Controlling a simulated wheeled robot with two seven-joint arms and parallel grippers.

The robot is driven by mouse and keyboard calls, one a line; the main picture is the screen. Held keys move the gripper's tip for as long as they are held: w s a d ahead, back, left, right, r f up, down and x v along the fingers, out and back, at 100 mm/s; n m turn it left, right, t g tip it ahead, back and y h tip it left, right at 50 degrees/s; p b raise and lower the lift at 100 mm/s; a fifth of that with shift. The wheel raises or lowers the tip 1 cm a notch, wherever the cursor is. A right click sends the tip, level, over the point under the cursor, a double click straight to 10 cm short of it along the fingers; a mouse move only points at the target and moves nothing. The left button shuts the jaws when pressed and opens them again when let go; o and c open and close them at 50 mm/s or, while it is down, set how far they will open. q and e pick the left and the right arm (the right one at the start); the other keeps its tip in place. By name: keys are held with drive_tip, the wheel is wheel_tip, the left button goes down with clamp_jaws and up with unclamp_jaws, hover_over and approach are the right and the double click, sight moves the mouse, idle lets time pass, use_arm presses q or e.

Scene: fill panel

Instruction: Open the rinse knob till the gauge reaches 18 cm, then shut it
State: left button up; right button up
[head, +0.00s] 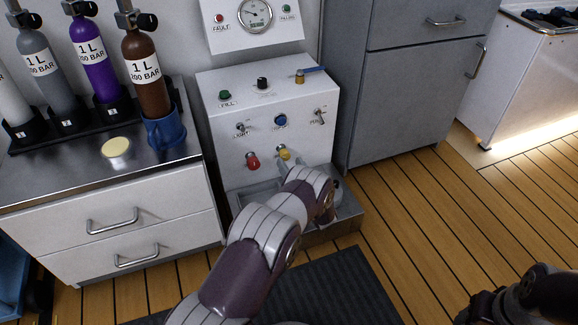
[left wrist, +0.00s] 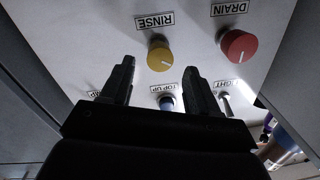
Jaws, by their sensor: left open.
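The yellow rinse knob (head: 284,152) sits low on the front of the white panel, right of a red knob (head: 252,161). In the left wrist view the yellow knob (left wrist: 160,57) is by the RINSE label, its white mark slanting. My left gripper (left wrist: 159,68) is open, its two fingers on either side of the yellow knob's line. I cannot tell whether the fingertips reach around it. In the head view my left arm hides most of this gripper (head: 286,165). The round gauge (head: 255,14) is above; its reading is too small to tell. My right gripper (head: 482,306) is at the lower right, dark and unclear.
The red DRAIN knob (left wrist: 238,46) is close beside the yellow one. A blue button (head: 280,121) and toggle switches are above them. A metal basin (head: 345,215) juts out below. Gas bottles and a blue mug (head: 166,131) stand on the left counter.

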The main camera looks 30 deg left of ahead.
sight(286, 157)
use_arm(q)
drive_tip(key=b+x, duration=0.1)
drive_tip(key=x, duration=0.2)
drive_tip(key=shift+f, duration=0.2)
drive_tip(key=shift+w+a+r, duration=0.25)
drive_tip(key=shift+a, duration=0.05)
use_arm(e)
wheel_tip(286, 157, down, 2)
drive_tip(key=shift+f, duration=0.15)
use_arm(q)
drive_tip(key=c, duration=1)
drive_tip(key=shift+c, duration=0.2)
drive_tip(key=shift+n, duration=0.3)
drive_tip(key=n, duration=0.3)
drive_tip(key=shift+n+p, duration=0.3)
drive_tip(key=shift+p, duration=0.05)
drive_tip(key=shift+s+n+h, duration=0.1)
drive_tip(key=shift+n+h, duration=0.2)
drive_tip(key=shift+n, duration=1.4)
use_arm(e)
drive_tip(key=shift+r, duration=0.7)
